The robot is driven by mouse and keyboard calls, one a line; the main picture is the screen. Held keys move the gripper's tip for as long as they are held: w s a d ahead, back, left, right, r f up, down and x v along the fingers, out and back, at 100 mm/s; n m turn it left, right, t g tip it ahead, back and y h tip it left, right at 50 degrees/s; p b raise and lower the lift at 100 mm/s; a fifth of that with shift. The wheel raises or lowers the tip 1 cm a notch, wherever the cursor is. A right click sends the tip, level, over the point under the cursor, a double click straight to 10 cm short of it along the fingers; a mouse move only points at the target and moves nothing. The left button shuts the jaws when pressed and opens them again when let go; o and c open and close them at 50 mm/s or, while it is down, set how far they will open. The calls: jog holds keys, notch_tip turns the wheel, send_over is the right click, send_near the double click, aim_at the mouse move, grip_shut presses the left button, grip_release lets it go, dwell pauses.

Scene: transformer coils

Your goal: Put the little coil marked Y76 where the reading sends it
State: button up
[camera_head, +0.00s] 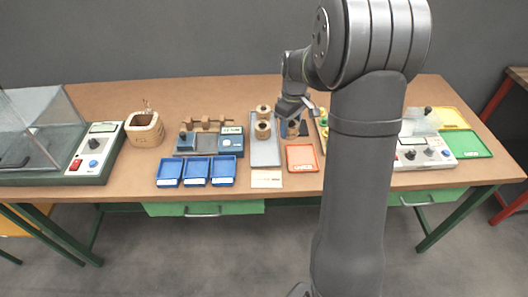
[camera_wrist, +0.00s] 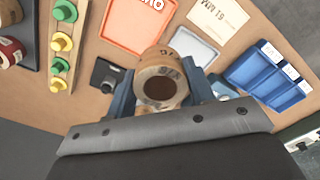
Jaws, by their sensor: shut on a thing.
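My gripper (camera_head: 292,112) is shut on a small tan coil, its blue fingers on either side of it. In the wrist view my gripper (camera_wrist: 160,95) holds the coil (camera_wrist: 160,75) with its dark round bore facing the camera. Its upside-down marking seems to read Y76. In the head view the coil is mostly hidden below the gripper, left of the arm. The meter (camera_head: 231,141) has a small display that I cannot read clearly. An orange tray (camera_head: 301,158) lies in front of the gripper; it also shows in the wrist view (camera_wrist: 138,22).
A grey tray (camera_head: 264,154) holds two coils. Three blue bins (camera_head: 196,171) and a paper card (camera_head: 266,180) lie at the front. A yellow tray (camera_head: 452,118) and a green tray (camera_head: 469,144) are at right. A covered machine (camera_head: 40,130) stands at far left.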

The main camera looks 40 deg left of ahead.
jog(key=d+m, duration=0.1)
jog(key=d, duration=0.3)
send_over(266, 154)
notch_tip(266, 154, down, 7)
jog(key=shift+d+f, duration=0.1)
jog(key=shift+f, duration=2)
jog(key=shift+f, duration=0.1)
jog(key=o, duration=1.1)
notch_tip(266, 154, up, 12)
